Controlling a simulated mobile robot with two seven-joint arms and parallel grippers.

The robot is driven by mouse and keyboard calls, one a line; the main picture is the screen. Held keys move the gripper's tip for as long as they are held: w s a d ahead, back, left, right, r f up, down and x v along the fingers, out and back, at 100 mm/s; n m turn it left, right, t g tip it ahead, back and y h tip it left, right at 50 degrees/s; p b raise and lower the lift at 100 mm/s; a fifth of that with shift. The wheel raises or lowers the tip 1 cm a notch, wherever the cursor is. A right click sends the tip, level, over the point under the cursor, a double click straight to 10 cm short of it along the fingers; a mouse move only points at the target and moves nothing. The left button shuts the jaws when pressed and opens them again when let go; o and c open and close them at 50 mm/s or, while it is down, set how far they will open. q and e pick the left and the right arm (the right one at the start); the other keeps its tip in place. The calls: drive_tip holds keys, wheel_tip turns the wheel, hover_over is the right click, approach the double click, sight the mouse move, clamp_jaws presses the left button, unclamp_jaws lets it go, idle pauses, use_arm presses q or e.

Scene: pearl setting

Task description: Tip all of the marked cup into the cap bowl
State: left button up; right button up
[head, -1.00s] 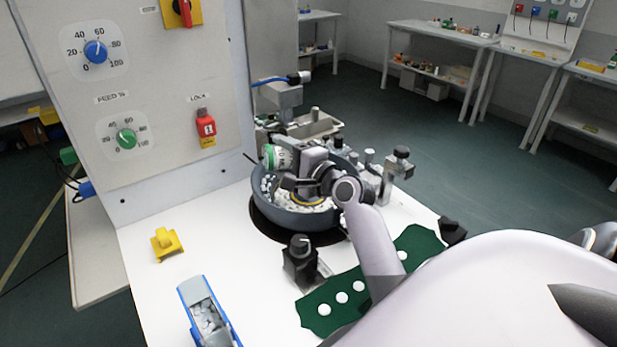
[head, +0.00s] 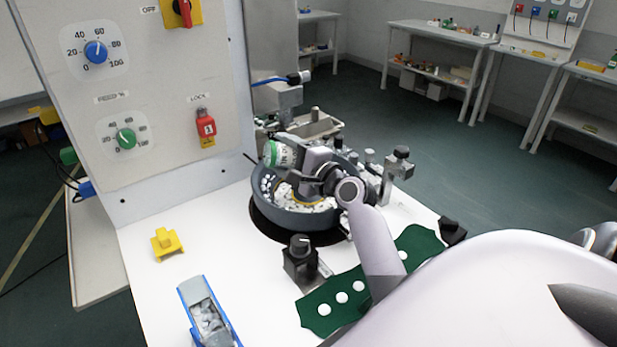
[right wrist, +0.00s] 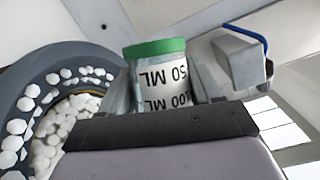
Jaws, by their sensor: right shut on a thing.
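The marked cup (head: 284,156) is white with a green band at one end and dark volume marks. In the head view it is tipped over, held above the cap bowl, with its green end to the left. In the right wrist view the cup (right wrist: 163,76) sits between the fingers, its "50 ML" and "100 ML" marks upside down. My right gripper (head: 300,160) is shut on it; its fingers also show in the right wrist view (right wrist: 165,92). The grey cap bowl (head: 290,222) holds many white caps around a yellowish centre. The cup's mouth is hidden. My left gripper is out of view.
A control panel (head: 150,100) rises to the left of the bowl. Metal fixtures (head: 375,175) stand behind and right. A black-knobbed block (head: 300,262), a green mat (head: 325,305) with white discs, a blue tray (head: 188,300) and a yellow piece (head: 167,243) are in front.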

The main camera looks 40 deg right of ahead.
drive_tip(key=shift+s+d+r+m+t, duration=0.1)
drive_tip(key=shift+d+r+m+t, duration=0.15)
drive_tip(key=shift+r+m, duration=0.3)
drive_tip(key=shift+s+d+r+m+t, duration=0.1)
drive_tip(key=shift+d+r+m+t, duration=0.1)
drive_tip(key=shift+r+m, duration=0.35)
idle(0.6)
drive_tip(key=shift+a, duration=0.1)
